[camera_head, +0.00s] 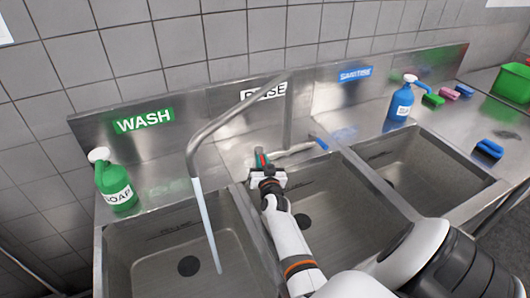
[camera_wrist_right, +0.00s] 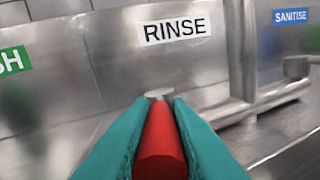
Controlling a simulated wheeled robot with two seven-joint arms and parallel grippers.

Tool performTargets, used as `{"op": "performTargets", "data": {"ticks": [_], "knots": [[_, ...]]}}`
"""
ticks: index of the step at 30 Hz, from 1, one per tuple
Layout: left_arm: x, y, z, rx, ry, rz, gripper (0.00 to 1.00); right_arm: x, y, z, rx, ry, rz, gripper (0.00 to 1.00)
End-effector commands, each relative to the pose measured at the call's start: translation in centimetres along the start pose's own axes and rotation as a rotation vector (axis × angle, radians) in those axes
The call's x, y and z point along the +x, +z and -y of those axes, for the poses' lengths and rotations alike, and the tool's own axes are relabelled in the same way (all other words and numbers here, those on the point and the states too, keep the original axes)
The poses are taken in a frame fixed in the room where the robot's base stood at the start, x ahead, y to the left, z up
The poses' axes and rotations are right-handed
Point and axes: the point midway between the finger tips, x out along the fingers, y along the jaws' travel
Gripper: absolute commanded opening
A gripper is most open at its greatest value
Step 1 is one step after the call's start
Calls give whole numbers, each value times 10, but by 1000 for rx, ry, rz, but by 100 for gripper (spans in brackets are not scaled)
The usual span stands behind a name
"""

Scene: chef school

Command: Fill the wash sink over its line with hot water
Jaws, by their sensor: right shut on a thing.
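The wash sink (camera_head: 150,262) is the left basin, under the green WASH sign (camera_head: 143,120). A faint line mark shows on its back wall, and a dark drain shows on its floor. The metal spout (camera_head: 225,116) ends over this sink, and a pale blue stream of water (camera_head: 207,228) runs from it into the basin. I cannot tell the water level. My right gripper (camera_head: 264,161) is at the tap behind the sinks, its teal fingers shut on the red handle (camera_wrist_right: 161,145). The blue handle (camera_head: 321,143) is at the tap's right end. My left gripper is not in view.
A green soap bottle (camera_head: 115,184) stands at the wash sink's left. The rinse basin (camera_head: 335,215) is under my right arm. A blue bottle (camera_head: 401,102), several sponges and a green tub (camera_head: 512,82) are on the right counter.

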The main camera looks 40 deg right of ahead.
Motion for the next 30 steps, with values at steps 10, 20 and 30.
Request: {"op": "performTargets", "data": {"ticks": [10, 20, 30], "knots": [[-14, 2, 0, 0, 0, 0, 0, 1, 0, -8, -2, -123, 28, 0], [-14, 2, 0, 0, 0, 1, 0, 1, 0, -8, -2, -121, 27, 34], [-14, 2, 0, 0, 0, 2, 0, 0, -1, -8, -2, -120, 25, 39]]}}
